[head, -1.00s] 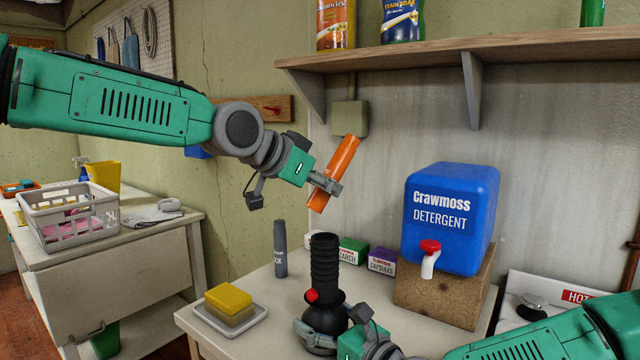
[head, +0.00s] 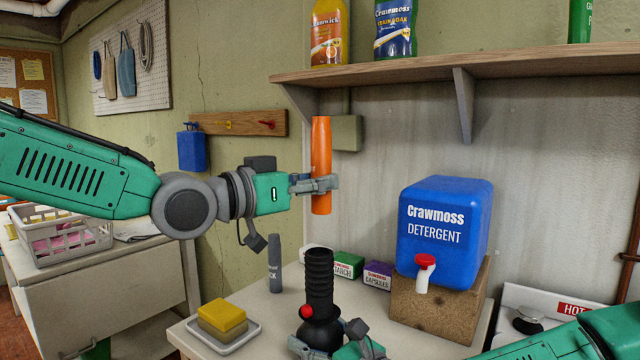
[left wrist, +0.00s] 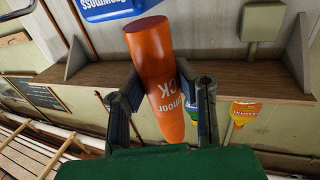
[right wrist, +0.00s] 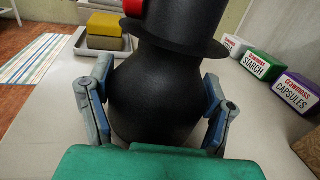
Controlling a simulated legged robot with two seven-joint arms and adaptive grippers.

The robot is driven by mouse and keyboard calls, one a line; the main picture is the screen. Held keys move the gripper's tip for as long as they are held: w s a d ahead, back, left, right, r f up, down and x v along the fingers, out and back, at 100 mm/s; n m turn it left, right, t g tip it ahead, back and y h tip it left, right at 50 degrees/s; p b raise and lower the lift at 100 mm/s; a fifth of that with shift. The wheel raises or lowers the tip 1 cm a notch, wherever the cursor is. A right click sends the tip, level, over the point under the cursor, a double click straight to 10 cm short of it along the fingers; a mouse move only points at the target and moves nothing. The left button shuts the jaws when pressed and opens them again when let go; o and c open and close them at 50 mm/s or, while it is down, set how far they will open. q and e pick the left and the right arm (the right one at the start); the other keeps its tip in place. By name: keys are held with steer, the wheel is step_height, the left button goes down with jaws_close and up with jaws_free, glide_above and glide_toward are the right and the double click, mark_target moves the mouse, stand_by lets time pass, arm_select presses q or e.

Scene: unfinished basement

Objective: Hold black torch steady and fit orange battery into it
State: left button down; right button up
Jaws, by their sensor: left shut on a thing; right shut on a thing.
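The orange battery (head: 321,150) is held upright by my left gripper (head: 318,185), which is shut around its lower part. It hangs in the air above the torch, with a clear gap between them. In the left wrist view the battery (left wrist: 158,80) sits between both fingers. The black torch (head: 320,285) stands upright on the table, ribbed, with a red button on its side. My right gripper (head: 318,345) is shut on its wide rounded base. In the right wrist view the torch base (right wrist: 155,95) fills the space between the fingers. The inside of the torch's top is hidden.
A yellow sponge on a dish (head: 253,334) lies left of the torch. A grey tube (head: 275,263), starch box (head: 346,265) and capsules box (head: 378,274) stand behind. A blue detergent container (head: 445,230) stands on a block at right. A wooden shelf (head: 400,70) runs above.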

arm_select(q)
steer(key=shift+f, duration=2.9)
steer(key=shift+a+f, duration=0.1)
steer(key=shift+f, duration=0.65)
stand_by(1.5)
steer(key=shift+r, duration=0.35)
stand_by(2.5)
